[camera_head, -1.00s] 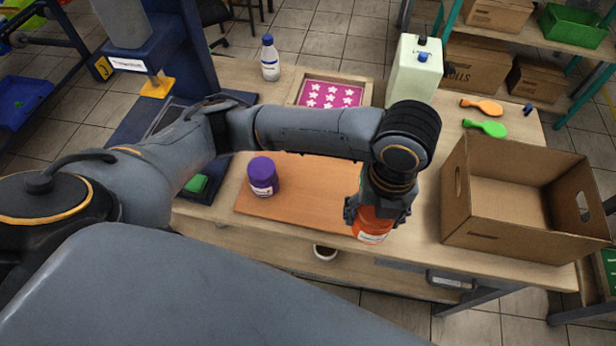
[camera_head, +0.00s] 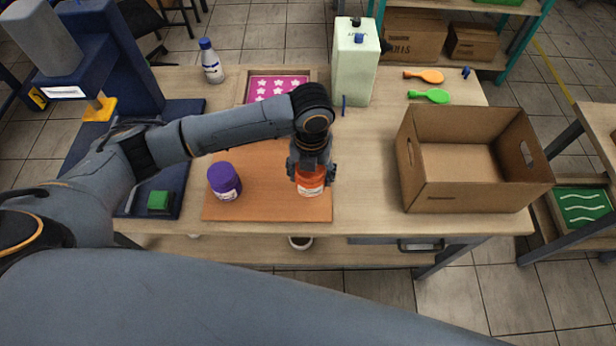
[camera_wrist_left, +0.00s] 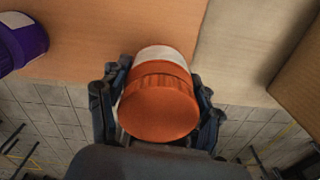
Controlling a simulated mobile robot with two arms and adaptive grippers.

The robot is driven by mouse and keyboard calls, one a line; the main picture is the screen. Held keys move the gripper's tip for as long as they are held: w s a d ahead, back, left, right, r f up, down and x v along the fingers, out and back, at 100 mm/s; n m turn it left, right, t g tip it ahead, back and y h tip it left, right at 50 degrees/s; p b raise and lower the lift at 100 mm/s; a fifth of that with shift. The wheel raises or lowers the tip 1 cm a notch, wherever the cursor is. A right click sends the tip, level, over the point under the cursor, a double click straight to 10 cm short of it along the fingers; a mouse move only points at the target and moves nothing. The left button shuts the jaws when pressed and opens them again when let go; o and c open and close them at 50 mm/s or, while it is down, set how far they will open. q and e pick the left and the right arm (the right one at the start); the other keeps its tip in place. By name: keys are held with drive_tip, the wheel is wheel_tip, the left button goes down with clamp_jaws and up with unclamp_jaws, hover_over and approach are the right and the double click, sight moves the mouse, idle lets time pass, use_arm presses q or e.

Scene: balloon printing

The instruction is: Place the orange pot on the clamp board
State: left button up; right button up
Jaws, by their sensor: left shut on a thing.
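The orange pot (camera_head: 310,182), with a white label, is held in my left gripper (camera_head: 312,172). In the head view it appears over the right part of a flat orange-brown board (camera_head: 265,209). I cannot tell whether it touches the board. The left wrist view shows the orange lid (camera_wrist_left: 158,105) between the fingers of my left gripper (camera_wrist_left: 157,108). A dark blue stand (camera_head: 105,40) with a yellow part and a flat blue base is at the left. I cannot tell which board is the clamp board. My right gripper is not in view.
A purple pot (camera_head: 224,182) stands on the orange-brown board, left of the orange pot. A green block (camera_head: 159,201) lies on the blue base. An open cardboard box (camera_head: 470,190) is at the right. A pink star-patterned tray (camera_head: 278,86) and pale container (camera_head: 355,75) are behind.

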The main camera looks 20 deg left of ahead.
use_arm(q)
drive_tip(key=shift+w+a+f, duration=0.1)
drive_tip(key=shift+w+f, duration=0.05)
drive_tip(key=shift+f, duration=0.1)
drive_tip(key=f, duration=0.1)
drive_tip(key=f+p, duration=0.1)
drive_tip(key=f, duration=0.1)
drive_tip(key=shift+w+a, duration=0.2)
drive_tip(key=shift+a, duration=0.1)
drive_tip(key=shift+f, duration=0.45)
drive_tip(key=shift+f, duration=0.1)
drive_tip(key=o, duration=1.3)
wheel_tip(320, 180, up, 12)
drive_tip(key=shift+r+b, duration=0.15)
drive_tip(key=shift+b, duration=0.6)
